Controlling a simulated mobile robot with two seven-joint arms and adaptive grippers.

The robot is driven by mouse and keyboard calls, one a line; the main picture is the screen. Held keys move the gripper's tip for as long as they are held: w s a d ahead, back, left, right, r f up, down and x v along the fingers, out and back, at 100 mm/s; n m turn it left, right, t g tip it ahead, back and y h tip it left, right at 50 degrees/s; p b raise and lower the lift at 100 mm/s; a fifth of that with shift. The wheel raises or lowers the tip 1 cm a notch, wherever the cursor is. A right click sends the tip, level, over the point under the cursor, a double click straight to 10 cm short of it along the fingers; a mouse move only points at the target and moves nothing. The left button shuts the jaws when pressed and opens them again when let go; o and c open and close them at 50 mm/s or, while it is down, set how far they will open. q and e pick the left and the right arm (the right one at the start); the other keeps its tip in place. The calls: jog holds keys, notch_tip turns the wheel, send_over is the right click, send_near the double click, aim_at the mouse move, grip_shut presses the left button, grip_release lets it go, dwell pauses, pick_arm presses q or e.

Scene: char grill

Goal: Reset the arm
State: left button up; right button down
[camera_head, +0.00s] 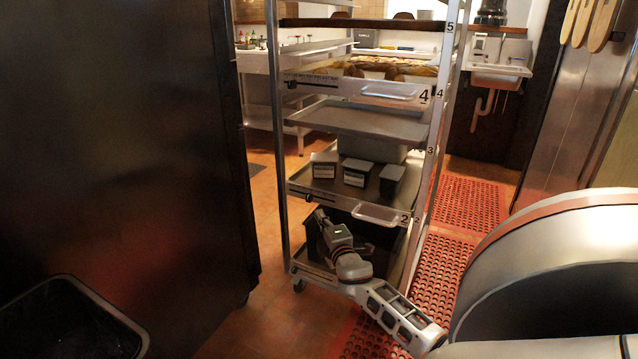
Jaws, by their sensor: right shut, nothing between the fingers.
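My right arm (400,317) comes in from the lower right and reaches toward the lower part of a wheeled tray rack (283,130). My right gripper (321,217) is at its end, in front of the rack's lowest level and just below the tray marked 2 (300,185). The gripper is shut and empty. Whether it touches the rack cannot be told. My left gripper is not in view.
Tray 2 carries several small dark boxes (357,172) and has a front handle (380,214). A dark container (312,240) sits at the rack's bottom. A tall dark cabinet (120,150) fills the left, with a black bin (70,320) before it. Red mats (470,205) lie right of the rack.

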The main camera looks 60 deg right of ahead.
jog(key=shift+s+a, duration=0.25)
jog(key=shift+s, duration=0.05)
